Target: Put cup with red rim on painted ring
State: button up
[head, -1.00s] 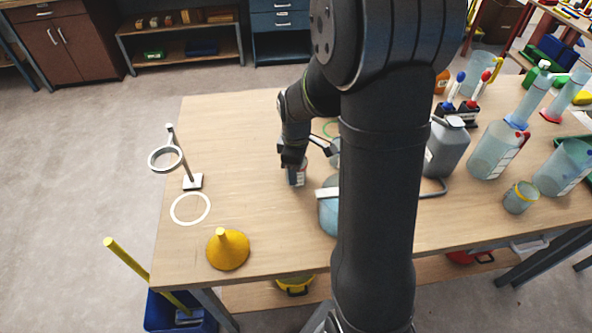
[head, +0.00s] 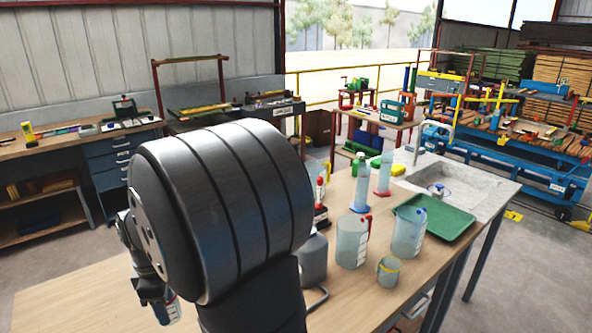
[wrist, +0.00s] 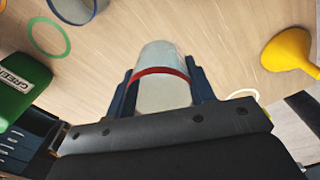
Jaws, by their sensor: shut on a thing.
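In the wrist view, my gripper (wrist: 160,82) is shut on a clear grey cup (wrist: 161,98) with a red band, its fingers on either side. The cup also shows at the lower left of the head view (head: 172,312), below my gripper (head: 152,291) and partly hidden by my arm. A green painted ring (wrist: 67,48) lies on the table at the upper left of the wrist view. Part of a pale ring (wrist: 243,92) shows right of the cup; the gripper body hides the rest. I cannot tell the cup's height above the table.
In the wrist view, a yellow funnel (wrist: 289,52) lies right, a blue-rimmed vessel (wrist: 77,10) upper left and a green labelled container (wrist: 18,84) left. In the head view, beakers (head: 351,243), a yellow-rimmed cup (head: 388,271) and a green tray (head: 436,217) stand right.

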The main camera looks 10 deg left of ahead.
jog(key=w+d+r+m, duration=0.4)
jog(key=w+d+m, duration=0.1)
jog(key=w+d, duration=0.2)
jog(key=w+d+r+m, duration=0.3)
jog(key=w+d+m, duration=0.3)
jog(key=w+d, duration=0.1)
jog(key=w+d+r+m, duration=0.4)
jog(key=w+d, duration=0.3)
jog(key=d, duration=0.2)
jog(key=shift+w+d+r+m, duration=0.15)
jog(key=shift+r+m, duration=0.15)
jog(key=shift+m, duration=0.6)
jog(key=w+d+m, duration=0.4)
jog(key=d+m, duration=0.1)
jog(key=d, duration=0.6)
jog(key=a+f, duration=0.2)
jog(key=a, duration=1.2)
jog(key=s+a+f+n, duration=0.1)
jog(key=a+f, duration=0.1)
jog(key=f, duration=0.3)
jog(key=s+a+f+n, duration=0.1)
jog(key=a+f+n, duration=0.1)
jog(key=f, duration=0.3)
jog(key=s+a+f+n, duration=0.1)
jog(key=s+a+f, duration=0.1)
jog(key=f, duration=0.3)
jog(key=shift+a+f, duration=0.4)
jog(key=shift+a, duration=0.15)
jog(key=shift+f, duration=2)
jog(key=shift+f, duration=0.2)
